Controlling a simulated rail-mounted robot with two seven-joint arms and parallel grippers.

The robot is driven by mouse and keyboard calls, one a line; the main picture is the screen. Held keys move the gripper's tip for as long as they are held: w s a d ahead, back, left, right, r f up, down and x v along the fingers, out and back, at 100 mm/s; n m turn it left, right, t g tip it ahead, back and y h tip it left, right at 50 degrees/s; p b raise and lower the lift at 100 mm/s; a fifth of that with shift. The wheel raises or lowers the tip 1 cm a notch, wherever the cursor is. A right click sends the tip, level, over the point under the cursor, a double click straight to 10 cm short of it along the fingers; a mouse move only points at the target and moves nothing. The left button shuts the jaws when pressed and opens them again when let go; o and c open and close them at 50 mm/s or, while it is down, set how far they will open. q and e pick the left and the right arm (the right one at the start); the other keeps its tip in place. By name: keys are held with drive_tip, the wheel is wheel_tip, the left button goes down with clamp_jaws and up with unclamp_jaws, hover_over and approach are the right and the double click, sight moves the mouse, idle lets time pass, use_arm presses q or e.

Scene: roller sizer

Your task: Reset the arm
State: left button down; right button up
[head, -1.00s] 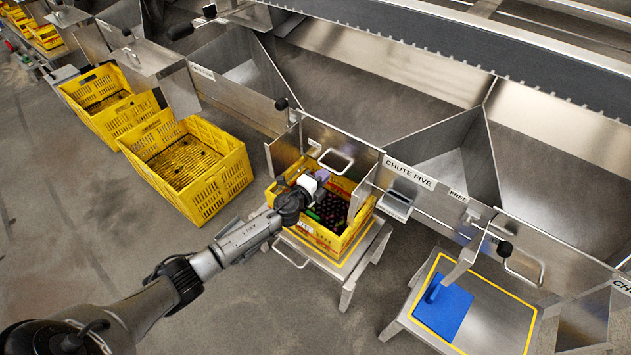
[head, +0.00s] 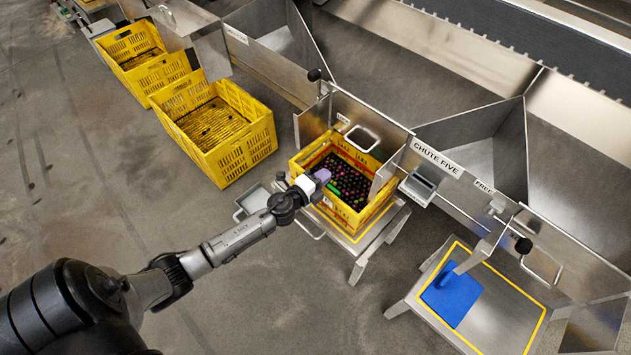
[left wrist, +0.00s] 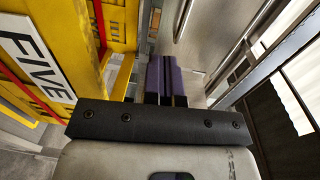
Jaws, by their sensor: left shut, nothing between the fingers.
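My left arm reaches in from the lower left of the head view. Its gripper (head: 321,176) is at the near left edge of the yellow crate (head: 348,214) under chute five. In the left wrist view, the purple fingers (left wrist: 165,80) are together with nothing between them. The crate's yellow wall (left wrist: 62,30) stands to the left of the fingers in that view. The crate holds many small dark round items (head: 345,178). My right gripper is not in view.
The crate rests on a metal stand (head: 372,250). Yellow crates (head: 228,150) stand on the floor to the left. The floor at lower middle is clear.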

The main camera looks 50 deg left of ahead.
use_arm(q)
drive_tip(key=s, duration=0.3)
drive_tip(key=shift+s+f, duration=0.1)
drive_tip(key=shift+f, duration=0.2)
